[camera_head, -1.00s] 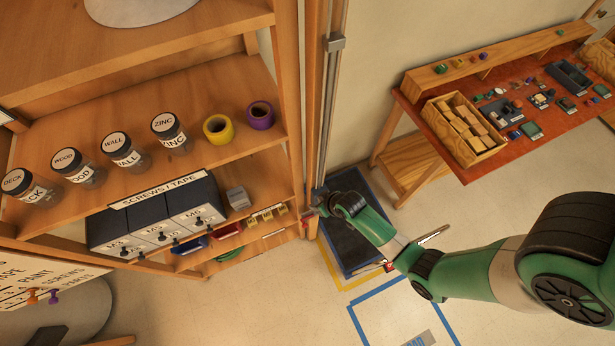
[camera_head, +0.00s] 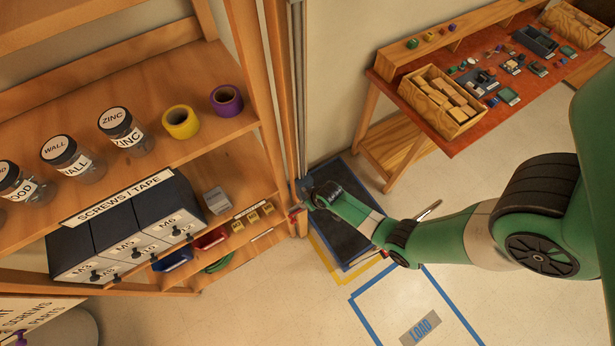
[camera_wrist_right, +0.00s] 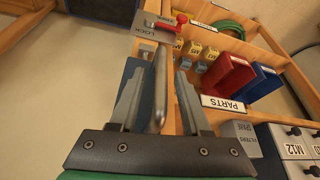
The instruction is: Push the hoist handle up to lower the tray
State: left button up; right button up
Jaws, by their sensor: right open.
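A grey metal handle (camera_wrist_right: 160,85) stands between the spread fingers of my right gripper (camera_wrist_right: 158,95) in the right wrist view. Whether either finger touches it is unclear. Beyond it is a plate (camera_wrist_right: 152,35) marked LOCK with a red lever (camera_wrist_right: 165,24). In the head view, my right gripper (camera_head: 303,205) is at the foot of the shelf post, beside a small red part (camera_head: 294,214); the handle is not clear there. A dark panel with a blue edge (camera_head: 337,228), possibly the tray, lies low behind my right arm, which hides part of it. My left gripper is not in view.
A wooden shelf (camera_head: 150,95) with jars, tape rolls and drawers fills the left. A workbench (camera_head: 440,135) with a box of wooden blocks stands at the upper right. A blue-taped floor area marked LOAD (camera_head: 420,328) is clear.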

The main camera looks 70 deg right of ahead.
jog(key=shift+w+f, duration=0.1)
jog(key=shift+f, duration=0.2)
grip_shut()
dwell(1.3)
